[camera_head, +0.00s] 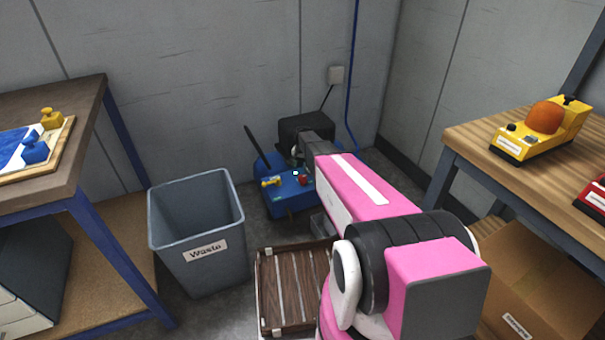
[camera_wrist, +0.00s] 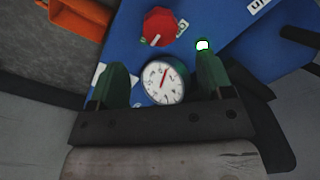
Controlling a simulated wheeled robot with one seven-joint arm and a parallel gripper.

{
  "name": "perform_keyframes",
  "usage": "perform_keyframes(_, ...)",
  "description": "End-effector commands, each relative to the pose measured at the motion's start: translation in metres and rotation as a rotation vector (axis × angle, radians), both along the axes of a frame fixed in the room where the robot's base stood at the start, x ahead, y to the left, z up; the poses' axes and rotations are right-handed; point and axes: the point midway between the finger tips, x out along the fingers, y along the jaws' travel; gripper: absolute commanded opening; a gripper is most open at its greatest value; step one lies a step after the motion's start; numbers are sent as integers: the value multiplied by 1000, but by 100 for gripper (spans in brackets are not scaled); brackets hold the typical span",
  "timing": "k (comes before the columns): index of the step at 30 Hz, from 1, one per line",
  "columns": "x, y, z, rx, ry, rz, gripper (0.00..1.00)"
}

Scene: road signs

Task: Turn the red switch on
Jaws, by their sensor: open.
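The red switch (camera_wrist: 159,26) is a round red knob with a white pointer mark on a blue panel (camera_wrist: 125,45). The mark points to the lower left in the wrist view. The red switch also shows small in the head view (camera_head: 304,179), on the blue machine (camera_head: 290,197) on the floor. My gripper (camera_wrist: 162,66) is open, its two dark green fingers apart and nothing held between them. The knob lies beyond the fingertips, at the top of the wrist view. A white dial gauge (camera_wrist: 163,83) shows between the fingers. My arm hides part of the machine in the head view.
A small light (camera_wrist: 203,45) glows white-green beside the right finger. A grey waste bin (camera_head: 197,235) stands left of the machine. A wooden slatted crate (camera_head: 285,290) is in front. Workbenches flank both sides; a cardboard box (camera_head: 540,285) sits under the right one.

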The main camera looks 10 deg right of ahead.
Motion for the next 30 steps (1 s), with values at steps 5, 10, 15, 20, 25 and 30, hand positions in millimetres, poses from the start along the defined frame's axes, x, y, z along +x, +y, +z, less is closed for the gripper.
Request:
perform_keyframes(5,0,0,21,0,-1,0,73)
perform_keyframes(10,0,0,27,0,0,0,73)
perform_keyframes(15,0,0,27,0,0,0,73)
perform_keyframes(20,0,0,27,0,0,0,73)
perform_keyframes(25,-16,0,34,0,0,19,73)
perform_keyframes(30,-90,-1,65,0,-1,122,73)
